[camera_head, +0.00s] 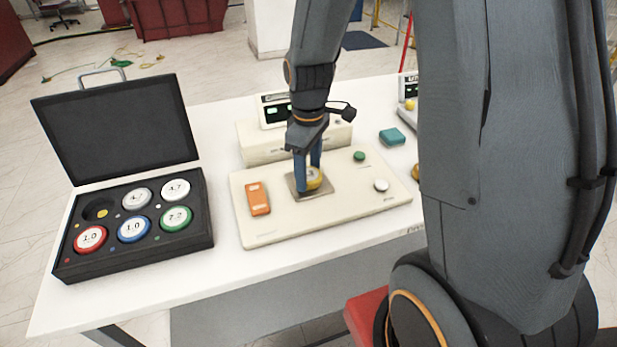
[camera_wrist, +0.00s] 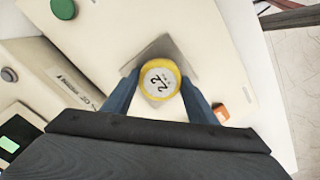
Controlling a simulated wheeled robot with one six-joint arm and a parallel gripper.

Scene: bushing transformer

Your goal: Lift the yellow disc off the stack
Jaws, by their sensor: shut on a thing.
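The yellow disc (camera_head: 314,178) has a white label and sits between the blue fingers of my gripper (camera_head: 308,172), over a grey square plate (camera_head: 326,193) on the cream device. In the wrist view the disc (camera_wrist: 160,79) shows its label reading 2.2, and the fingers of my gripper (camera_wrist: 160,92) close on its two sides. The grey plate (camera_wrist: 166,48) shows behind it. I see no other disc under the yellow one, and I cannot tell whether it touches the plate.
An open black case (camera_head: 205,240) at the left holds several colored discs and one empty round slot.

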